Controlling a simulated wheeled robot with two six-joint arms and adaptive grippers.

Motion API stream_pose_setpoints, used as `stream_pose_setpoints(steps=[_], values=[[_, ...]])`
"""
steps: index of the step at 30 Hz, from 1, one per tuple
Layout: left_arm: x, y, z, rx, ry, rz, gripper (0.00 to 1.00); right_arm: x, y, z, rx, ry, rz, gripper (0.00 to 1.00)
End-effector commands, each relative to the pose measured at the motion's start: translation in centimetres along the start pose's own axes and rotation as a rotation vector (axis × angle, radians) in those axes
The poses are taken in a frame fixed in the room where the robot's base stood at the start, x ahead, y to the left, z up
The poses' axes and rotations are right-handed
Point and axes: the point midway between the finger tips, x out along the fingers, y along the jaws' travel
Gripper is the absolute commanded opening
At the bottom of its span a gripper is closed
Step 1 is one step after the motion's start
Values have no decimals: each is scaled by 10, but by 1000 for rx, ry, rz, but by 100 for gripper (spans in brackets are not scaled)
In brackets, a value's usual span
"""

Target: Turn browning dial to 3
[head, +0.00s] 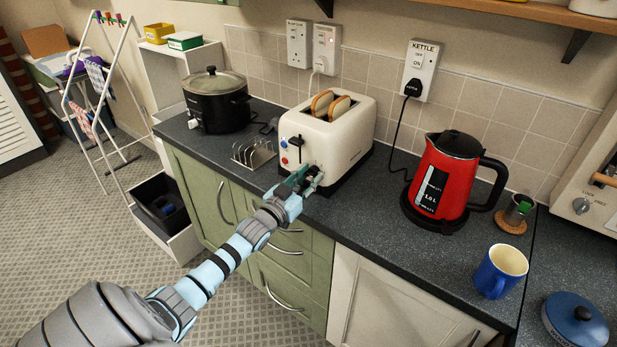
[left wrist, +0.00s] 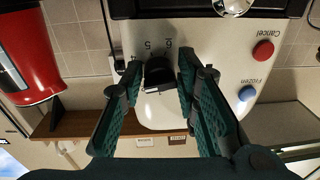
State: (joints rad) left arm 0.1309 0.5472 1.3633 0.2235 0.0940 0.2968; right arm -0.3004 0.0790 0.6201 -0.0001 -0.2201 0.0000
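The cream toaster (head: 345,137) stands on the dark worktop with two bread slices (head: 330,105) in its slots. Its black browning dial (left wrist: 158,74) shows upside down in the left wrist view, with the numbers 5 and 6 readable beside it. The other numbers and the dial's exact setting are hidden or unclear. My left gripper (head: 306,179) is at the lower front of the toaster. In the left wrist view its dark green fingers (left wrist: 160,70) are apart, one on each side of the dial; I cannot tell whether they touch it. My right gripper is not in view.
The red Cancel button (left wrist: 263,51) and blue Frozen button (left wrist: 247,93) are close beside the fingers. A toast rack (head: 253,154) and black slow cooker (head: 216,100) stand left of the toaster. A red kettle (head: 446,180) and blue mug (head: 499,272) are to the right.

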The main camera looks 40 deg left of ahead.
Motion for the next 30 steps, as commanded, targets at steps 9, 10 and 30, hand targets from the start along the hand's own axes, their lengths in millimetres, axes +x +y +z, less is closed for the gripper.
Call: stream_pose_setpoints(steps=[9,10,30], values=[[0,0,-1,0,3,1,45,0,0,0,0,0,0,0],[0,0,-1,-2,3,1,45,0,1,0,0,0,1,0],[-109,4,-14,-705,-42,-31,45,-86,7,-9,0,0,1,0]])
